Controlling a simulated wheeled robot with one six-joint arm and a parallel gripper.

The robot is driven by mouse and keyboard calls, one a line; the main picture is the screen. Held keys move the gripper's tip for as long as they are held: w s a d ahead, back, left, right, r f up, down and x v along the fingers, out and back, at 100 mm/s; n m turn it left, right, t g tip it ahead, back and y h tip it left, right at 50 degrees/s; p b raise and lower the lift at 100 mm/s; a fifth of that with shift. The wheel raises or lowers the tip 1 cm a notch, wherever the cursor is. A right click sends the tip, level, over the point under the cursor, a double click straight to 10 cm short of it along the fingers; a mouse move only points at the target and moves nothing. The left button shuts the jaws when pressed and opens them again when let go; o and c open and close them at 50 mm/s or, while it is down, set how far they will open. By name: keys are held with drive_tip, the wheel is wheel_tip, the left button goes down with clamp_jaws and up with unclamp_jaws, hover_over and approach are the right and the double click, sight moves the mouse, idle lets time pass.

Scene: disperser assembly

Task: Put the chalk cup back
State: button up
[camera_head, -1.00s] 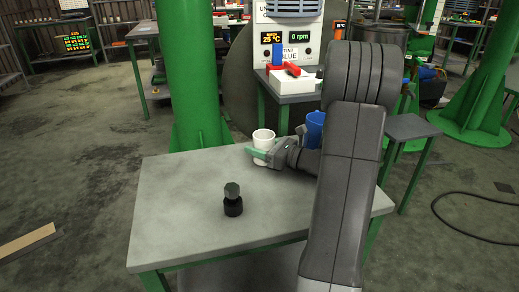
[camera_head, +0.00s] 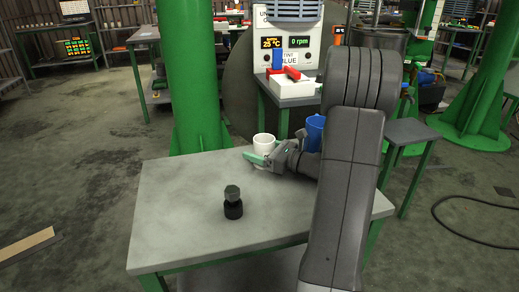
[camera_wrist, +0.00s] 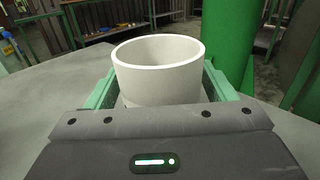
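The white chalk cup (camera_head: 264,142) stands upright near the back edge of the grey table (camera_head: 180,225). My gripper (camera_head: 262,158) reaches it from the right, with its green fingers level and low on either side of the cup. In the wrist view, the cup (camera_wrist: 158,75) sits between the fingers, its mouth open upward and its inside bare. The fingers look spread, with thin gaps beside the cup. The palm hides the cup's base in the wrist view, and a finger covers its lower part in the head view.
A blue cup (camera_head: 314,132) stands right behind my wrist, partly hidden by my arm. A black knobbed part (camera_head: 233,203) stands on the table's front middle. A green column (camera_head: 192,80) rises behind the table. The table's left side is clear.

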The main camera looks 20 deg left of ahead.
drive_tip(key=shift+s+f, duration=0.25)
drive_tip(key=shift+f, duration=0.45)
drive_tip(key=shift+w+r+p, duration=0.1)
drive_tip(key=shift+r+p, duration=0.2)
drive_tip(key=shift+r, duration=0.05)
drive_tip(key=shift+d+r, duration=0.1)
drive_tip(key=shift+d, duration=0.25)
drive_tip(key=d, duration=0.3)
drive_tip(key=s+d+p, duration=0.1)
drive_tip(key=d, duration=0.3)
drive_tip(key=d+p, duration=0.1)
drive_tip(key=d, duration=0.3)
drive_tip(key=shift+s+d+r, duration=0.15)
drive_tip(key=shift+s+r, duration=0.05)
drive_tip(key=shift+r, duration=0.05)
drive_tip(key=shift+r, duration=0.1)
